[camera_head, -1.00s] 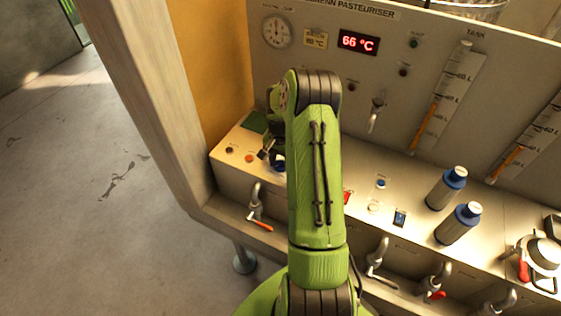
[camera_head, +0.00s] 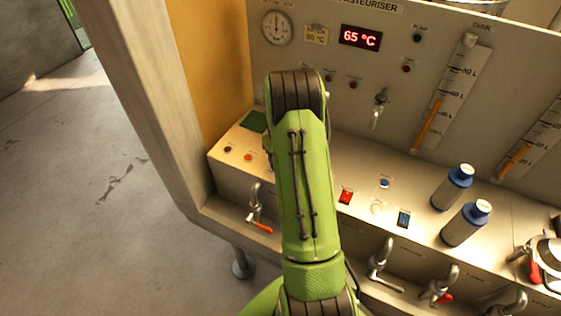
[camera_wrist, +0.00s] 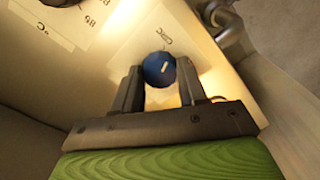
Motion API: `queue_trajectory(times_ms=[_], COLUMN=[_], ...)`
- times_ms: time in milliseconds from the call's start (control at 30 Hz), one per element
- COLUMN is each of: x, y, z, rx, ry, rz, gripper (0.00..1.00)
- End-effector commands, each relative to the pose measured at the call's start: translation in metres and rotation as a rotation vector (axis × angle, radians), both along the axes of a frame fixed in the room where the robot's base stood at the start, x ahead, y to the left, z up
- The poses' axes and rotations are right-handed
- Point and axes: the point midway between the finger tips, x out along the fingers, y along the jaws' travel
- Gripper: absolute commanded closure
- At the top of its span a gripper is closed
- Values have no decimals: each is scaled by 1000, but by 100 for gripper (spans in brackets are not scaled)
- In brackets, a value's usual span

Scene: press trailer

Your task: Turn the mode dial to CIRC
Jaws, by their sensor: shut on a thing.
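The mode dial (camera_wrist: 155,73) is a round blue knob with a short white mark, on a pale label plate in the wrist view. The word CIRC (camera_wrist: 167,36) is printed beyond it. My gripper (camera_wrist: 159,67) has one dark finger on each side of the dial and is shut on it. Other position words on the plate are hidden or unreadable, so I cannot tell exactly where the mark points. In the head view my green arm hides both the dial and the gripper.
A red switch (camera_head: 346,196), a blue switch (camera_head: 403,219) and two blue-capped bottles (camera_head: 453,187) (camera_head: 466,223) stand right of my arm. A red display (camera_head: 360,38) reads 65 °C.

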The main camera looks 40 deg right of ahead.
Motion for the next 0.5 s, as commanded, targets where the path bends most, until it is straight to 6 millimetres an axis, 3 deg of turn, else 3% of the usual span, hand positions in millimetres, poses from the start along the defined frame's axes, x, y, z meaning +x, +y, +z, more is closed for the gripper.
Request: queue_trajectory(times_ms=[500], x=[0], y=[0], z=[0], rx=[-1], ry=[-1], rz=[205], gripper=[89])
